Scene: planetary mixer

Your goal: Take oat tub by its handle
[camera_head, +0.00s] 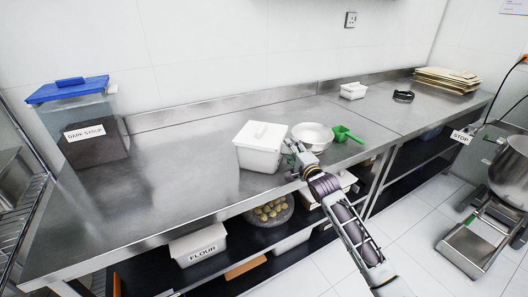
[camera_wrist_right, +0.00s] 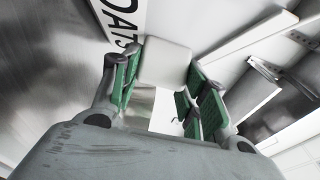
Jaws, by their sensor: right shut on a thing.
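The oat tub is the white lidded tub (camera_head: 258,158) on the steel counter, left of the white bowl. In the right wrist view its wall bears an OATS label (camera_wrist_right: 128,20), partly cut off by the frame edge. My right gripper (camera_head: 294,151) is at the tub's right side. Its green-padded fingers (camera_wrist_right: 163,70) are shut on the pale block-shaped handle (camera_wrist_right: 165,60). The tub appears upright on the counter. My left gripper is not in view.
A white bowl (camera_head: 313,135) and a green scoop (camera_head: 345,134) stand close right of the gripper. A blue-lidded dark syrup bin (camera_head: 94,147) is at far left. The counter (camera_head: 180,160) between bin and tub is clear. A flour tub (camera_head: 199,247) sits on the lower shelf.

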